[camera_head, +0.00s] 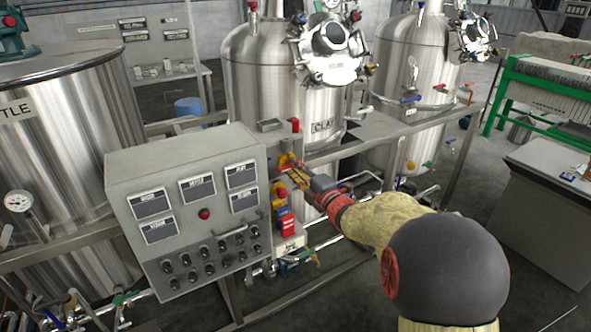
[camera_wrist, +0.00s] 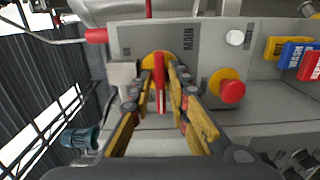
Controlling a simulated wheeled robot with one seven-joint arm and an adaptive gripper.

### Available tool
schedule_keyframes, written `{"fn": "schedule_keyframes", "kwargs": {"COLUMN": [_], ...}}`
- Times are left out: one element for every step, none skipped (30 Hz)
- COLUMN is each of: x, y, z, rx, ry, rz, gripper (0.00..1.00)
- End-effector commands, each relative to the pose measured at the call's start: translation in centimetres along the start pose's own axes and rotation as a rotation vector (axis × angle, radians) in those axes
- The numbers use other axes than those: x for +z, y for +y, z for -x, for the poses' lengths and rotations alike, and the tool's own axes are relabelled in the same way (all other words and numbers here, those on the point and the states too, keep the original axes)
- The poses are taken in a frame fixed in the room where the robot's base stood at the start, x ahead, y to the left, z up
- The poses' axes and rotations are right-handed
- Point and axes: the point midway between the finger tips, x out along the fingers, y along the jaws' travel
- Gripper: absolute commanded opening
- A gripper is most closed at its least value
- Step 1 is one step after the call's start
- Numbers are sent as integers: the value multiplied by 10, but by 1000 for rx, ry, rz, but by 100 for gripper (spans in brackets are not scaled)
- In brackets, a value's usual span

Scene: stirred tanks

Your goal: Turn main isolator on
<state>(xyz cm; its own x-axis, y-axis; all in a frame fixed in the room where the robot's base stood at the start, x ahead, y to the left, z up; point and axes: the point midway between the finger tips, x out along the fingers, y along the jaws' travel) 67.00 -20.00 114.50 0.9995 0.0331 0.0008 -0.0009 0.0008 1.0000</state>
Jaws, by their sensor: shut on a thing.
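The main isolator is a red handle (camera_wrist: 159,72) on a round yellow plate (camera_wrist: 147,62), on a grey box face with a "MAIN" label (camera_wrist: 188,38). In the wrist view the handle stands upright in the picture, in line with the run of the sideways label letters. My gripper (camera_wrist: 162,82) is shut on the handle, one finger on each side, and partly hides the plate. In the head view my gripper (camera_head: 291,173) reaches from the right to the yellow and red switch at the right side of the grey control panel (camera_head: 190,200). The handle's angle is unclear there.
A red button on a yellow plate (camera_wrist: 232,91) lies just right of my fingers in the wrist view. Yellow, blue and red labels (camera_wrist: 297,52) are farther right. Steel tanks (camera_head: 285,75) and a frame rail (camera_head: 350,148) stand close behind the switch.

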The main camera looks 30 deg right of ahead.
Motion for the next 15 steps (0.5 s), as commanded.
{"fn": "schedule_keyframes", "kwargs": {"x": [0, 0, 0, 0, 0, 0, 0, 0, 0, 0, 0, 0, 0, 0, 0], "y": [-1, -1, -1, -1, -1, -1, -1, -1, -1, -1, -1, -1, -1, -2, -2], "z": [0, 0, 0, 0, 0, 0, 0, 0, 0, 0, 0, 0, 0, 0, 0], "rx": [-1, -1, -1, -1, -1, -2, -2, -2, -2, -2, -2, -2, -2, -2, -2], "ry": [0, 0, 0, 0, 0, 0, 0, 0, 0, 0, 0, 0, 0, 0, 0], "rz": [0, 0, 0, -1, -1, -1, -1, -1, -1, -1, -2, -4, -7, -11, -19], "gripper": [6, 4, 2, 0, 0, 0, 0, 0, 0, 0, 0, 0, 0, 0, 0]}}
